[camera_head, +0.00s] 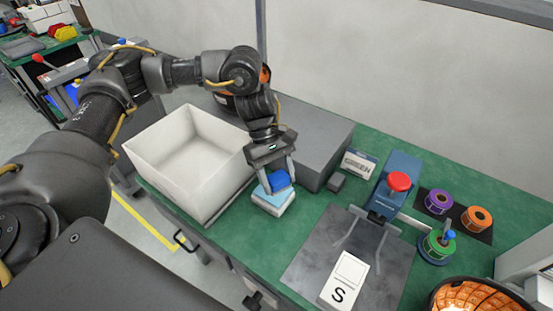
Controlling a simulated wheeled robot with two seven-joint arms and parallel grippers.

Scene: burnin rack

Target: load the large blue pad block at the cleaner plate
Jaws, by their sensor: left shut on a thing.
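My left gripper (278,185) points down over the green bench, its fingers shut on the dark blue top part of a pad block (271,199). Below that grip, the block shows a light blue layer over a white base. It is at or just above the bench top, right of the white bin; I cannot tell whether it touches the bench. No plate is clearly marked as the cleaner plate; a flat grey plate (320,249) lies to the right of the block. My right gripper is not in view.
An open white bin (145,160) stands left of the gripper, a grey box (318,139) behind it. A blue device with a red knob (400,181) stands at the plate's back. A white card marked S (345,279) lies on the plate. Tape rolls (438,201) sit at right.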

